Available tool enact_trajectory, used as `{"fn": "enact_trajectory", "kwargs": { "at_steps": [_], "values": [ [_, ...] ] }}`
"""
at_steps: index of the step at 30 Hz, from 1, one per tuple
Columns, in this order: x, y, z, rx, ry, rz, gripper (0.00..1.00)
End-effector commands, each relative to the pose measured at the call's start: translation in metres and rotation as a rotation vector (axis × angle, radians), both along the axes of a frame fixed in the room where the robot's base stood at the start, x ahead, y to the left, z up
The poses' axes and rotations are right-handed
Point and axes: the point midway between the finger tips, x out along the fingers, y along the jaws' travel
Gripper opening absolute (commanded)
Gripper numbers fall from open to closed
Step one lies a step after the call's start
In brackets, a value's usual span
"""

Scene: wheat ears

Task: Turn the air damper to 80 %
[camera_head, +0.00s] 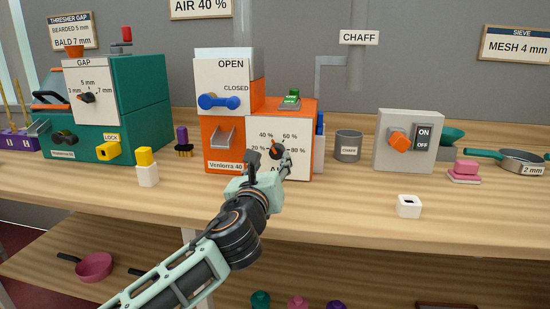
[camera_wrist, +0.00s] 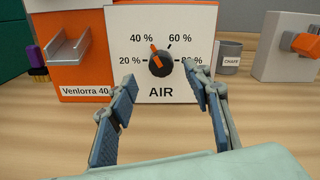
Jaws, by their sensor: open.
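The air damper dial is a dark round knob (camera_wrist: 162,64) with an orange pointer on a white panel (camera_wrist: 118,45) marked 20, 40, 60 and 80 % above the word AIR. In the wrist view the pointer is turned up and left, toward the 40 % mark. In the head view the knob (camera_head: 277,150) is partly behind my gripper (camera_head: 269,164). My gripper is open in front of the panel. In the wrist view its two fingers (camera_wrist: 162,80) stand left and right of the knob, apart from it, with nothing between them.
The panel is on an orange machine (camera_head: 222,135) with a blue handle (camera_head: 219,101) above a chute. A grey chaff cup (camera_head: 348,146) and a grey switch box (camera_head: 408,142) stand to the right. A wall sign (camera_head: 200,7) reads AIR 40 %. The front bench (camera_head: 340,205) is mostly clear.

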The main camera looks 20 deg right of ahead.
Motion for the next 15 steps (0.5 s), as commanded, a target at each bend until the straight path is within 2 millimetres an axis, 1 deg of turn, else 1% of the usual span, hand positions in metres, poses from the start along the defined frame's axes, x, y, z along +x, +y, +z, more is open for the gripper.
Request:
{"fn": "enact_trajectory", "kwargs": {
  "at_steps": [3, 9, 15],
  "values": [
    [0.016, -0.012, -0.002, 0.0, 0.0, -0.002, 0.45],
    [0.04, -0.028, -0.002, 0.0, 0.001, -0.001, 0.45],
    [0.053, -0.037, -0.001, 0.001, 0.0, -0.001, 0.45]
  ]
}}
